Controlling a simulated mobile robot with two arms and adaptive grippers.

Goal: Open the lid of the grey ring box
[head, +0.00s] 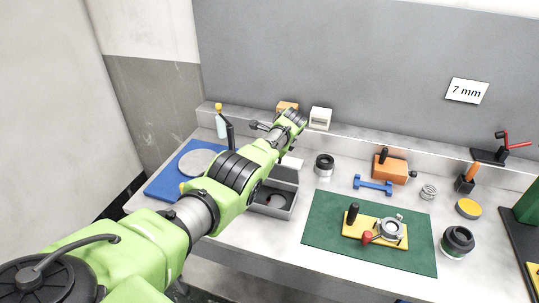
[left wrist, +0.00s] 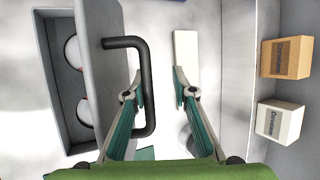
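The grey ring box (head: 273,209) stands on the bench beneath my left arm, partly covered by it. Its lid (head: 284,173) stands raised, and the inside shows. In the left wrist view the open box (left wrist: 53,100) is at the left with round pieces inside. The lid (left wrist: 103,75) stands up along its right side, with a black bar handle (left wrist: 149,88) sticking out to the right. My left gripper (left wrist: 158,74) is open, its fingers apart. The handle bar appears between them, nearer the left finger; contact cannot be told. My right gripper is not in view.
An orange-brown carton (left wrist: 287,58) and a white carton (left wrist: 279,122) stand on the back ledge. A blue mat (head: 161,187) lies left of the box. A green mat (head: 318,238) with a yellow fixture (head: 358,232) lies right. A black ring-like part (head: 324,166) stands nearby.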

